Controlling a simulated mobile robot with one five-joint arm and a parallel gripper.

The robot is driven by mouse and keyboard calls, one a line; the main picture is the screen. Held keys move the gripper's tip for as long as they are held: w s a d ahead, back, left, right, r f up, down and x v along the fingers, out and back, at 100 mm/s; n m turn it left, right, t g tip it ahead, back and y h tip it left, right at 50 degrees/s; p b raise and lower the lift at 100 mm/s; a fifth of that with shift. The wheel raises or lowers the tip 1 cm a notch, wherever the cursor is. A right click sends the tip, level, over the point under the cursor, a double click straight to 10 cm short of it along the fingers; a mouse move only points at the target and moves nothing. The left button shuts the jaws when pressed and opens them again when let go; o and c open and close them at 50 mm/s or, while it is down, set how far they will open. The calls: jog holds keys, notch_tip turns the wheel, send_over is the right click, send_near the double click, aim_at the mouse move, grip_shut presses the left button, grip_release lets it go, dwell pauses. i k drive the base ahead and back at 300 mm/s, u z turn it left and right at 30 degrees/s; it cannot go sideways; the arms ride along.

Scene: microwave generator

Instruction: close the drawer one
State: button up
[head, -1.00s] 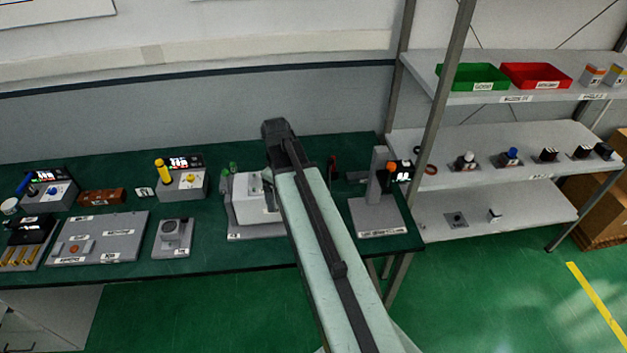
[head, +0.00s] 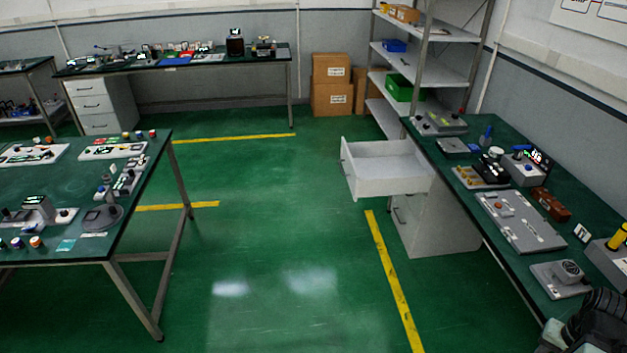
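An open white drawer (head: 385,178) sticks out to the left from the white cabinet (head: 432,225) under the green-topped bench at the right. The drawer looks empty, and its front panel faces left. A lower drawer of that cabinet is shut, with a dark handle. Part of my arm (head: 592,325) shows dark at the bottom right corner, over the bench's near end. My gripper's fingers cannot be made out there, and it is far from the drawer.
The right bench (head: 500,205) carries several devices. A second table (head: 85,190) stands at the left. Green floor (head: 270,240) with yellow lines is clear between them. Shelves (head: 425,75), cardboard boxes (head: 332,85) and another bench with a closed drawer cabinet (head: 103,104) stand at the back.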

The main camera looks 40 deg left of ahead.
aim_at(374, 169)
jog(key=k, duration=0.7)
jog(key=u, duration=1.2)
jog(key=i, duration=0.9)
jog(key=u, duration=0.5)
jog(key=i, duration=1.15)
jog(key=z, duration=1.9)
jog(key=i, duration=1)
jog(key=u, duration=1.05)
